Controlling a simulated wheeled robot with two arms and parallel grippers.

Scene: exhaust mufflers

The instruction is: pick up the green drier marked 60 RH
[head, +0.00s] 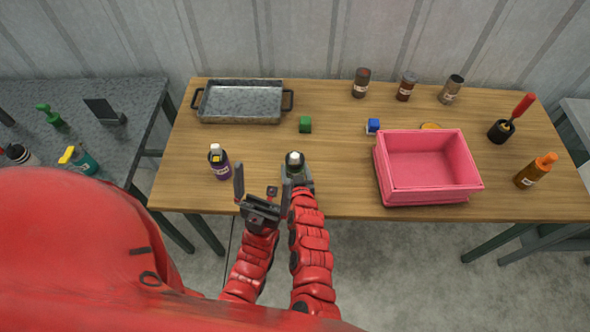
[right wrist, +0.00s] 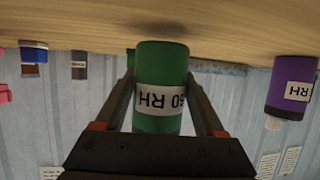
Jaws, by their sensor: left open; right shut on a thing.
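The green drier marked 60 RH (right wrist: 160,75) is a green cylinder with a white label, seen upside down in the right wrist view. My right gripper (right wrist: 162,115) is shut on it, one finger on each side. In the head view its dark top with a white part (head: 294,158) shows at the table's front, the rest mostly hidden by my right gripper (head: 297,177). I cannot tell whether its base touches the table. My left gripper (head: 263,183) is open and empty, just left of it at the table's front edge.
A purple bottle (head: 220,166) stands left of the left gripper. Several bottles line the back right.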

